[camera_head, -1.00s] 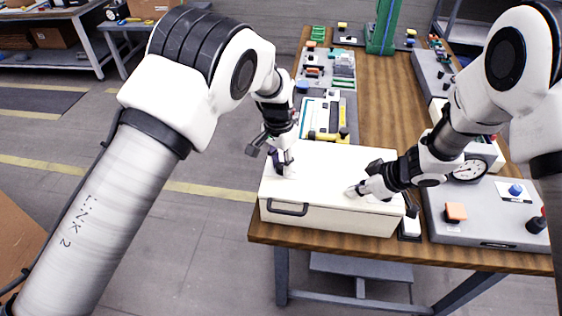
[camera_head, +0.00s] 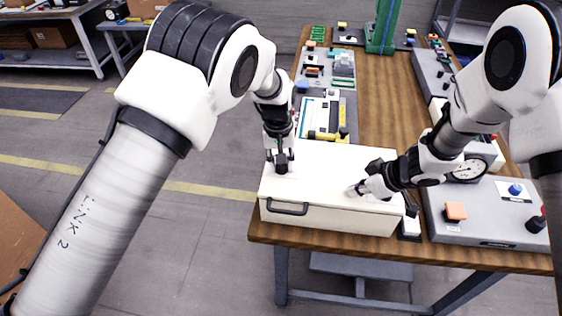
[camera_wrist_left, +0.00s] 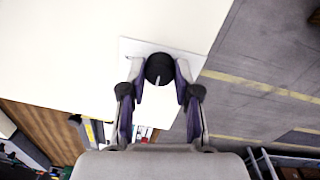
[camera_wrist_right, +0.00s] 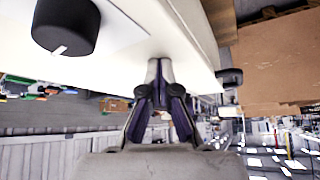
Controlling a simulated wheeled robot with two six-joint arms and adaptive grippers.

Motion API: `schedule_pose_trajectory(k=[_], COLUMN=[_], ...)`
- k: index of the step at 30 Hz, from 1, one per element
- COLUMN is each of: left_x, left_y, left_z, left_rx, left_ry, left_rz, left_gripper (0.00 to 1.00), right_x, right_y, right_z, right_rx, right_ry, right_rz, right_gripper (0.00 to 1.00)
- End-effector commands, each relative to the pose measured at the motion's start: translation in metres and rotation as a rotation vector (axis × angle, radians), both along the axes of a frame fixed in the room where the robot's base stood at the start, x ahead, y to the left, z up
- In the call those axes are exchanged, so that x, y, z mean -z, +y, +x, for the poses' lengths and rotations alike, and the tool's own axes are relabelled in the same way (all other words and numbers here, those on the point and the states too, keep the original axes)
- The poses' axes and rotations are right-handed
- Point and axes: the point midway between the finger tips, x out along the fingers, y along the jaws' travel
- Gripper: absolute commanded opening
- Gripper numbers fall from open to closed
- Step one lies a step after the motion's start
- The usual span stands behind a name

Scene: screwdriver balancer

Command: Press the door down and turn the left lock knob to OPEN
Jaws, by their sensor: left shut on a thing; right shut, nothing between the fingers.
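A white box with a flat white door (camera_head: 325,165) on top stands at the table's near end. My left gripper (camera_head: 281,160) points down at the door's left end. In the left wrist view its fingers (camera_wrist_left: 160,72) are shut on the black left lock knob (camera_wrist_left: 158,66), on a pale plate (camera_wrist_left: 132,46); its white pointer mark shows between the fingers. No label is readable. My right gripper (camera_head: 362,188) is shut and empty, its tips at the door's surface near the right; the right wrist view shows them (camera_wrist_right: 160,70) against it. Another black knob (camera_wrist_right: 66,25) shows there.
The box front has a dark handle (camera_head: 287,208). A grey panel (camera_head: 480,225) with an orange block (camera_head: 455,211), blue knob (camera_head: 515,189) and round gauge (camera_head: 468,169) lies right of the box. A yellow-and-white device (camera_head: 325,120) stands behind it. Open floor lies left of the table.

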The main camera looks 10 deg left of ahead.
Motion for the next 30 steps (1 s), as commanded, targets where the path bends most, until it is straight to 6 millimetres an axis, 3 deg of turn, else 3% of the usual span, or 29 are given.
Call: schedule_pose_trajectory(k=[16, 17, 18, 19, 30], left_x=[0.0032, 0.0032, 0.0033, 0.0031, -0.0059], left_y=[0.0003, 0.0003, 0.0004, 0.0003, 0.0005], left_z=[-0.0028, -0.0027, -0.0026, -0.0025, -0.0003], left_rx=[-0.029, -0.029, -0.029, -0.029, -0.028], left_ry=[0.009, 0.009, 0.009, 0.008, 0.001], left_rz=[0.001, 0.001, 0.001, 0.002, 0.001], left_gripper=[0.00, 0.39, 0.53, 0.57, 0.57], right_x=[0.0019, 0.0019, 0.0019, 0.0019, 0.0017], right_y=[-0.0004, -0.0004, -0.0004, -0.0004, -0.0003], right_z=[-0.0008, -0.0008, -0.0008, -0.0008, -0.0010], right_rx=[0.000, 0.000, 0.000, 0.000, 0.000], right_ry=[0.003, 0.003, 0.003, 0.003, 0.003], right_rz=[-0.002, -0.002, -0.002, -0.002, -0.002], right_gripper=[0.00, 0.00, 0.00, 0.00, 0.00])
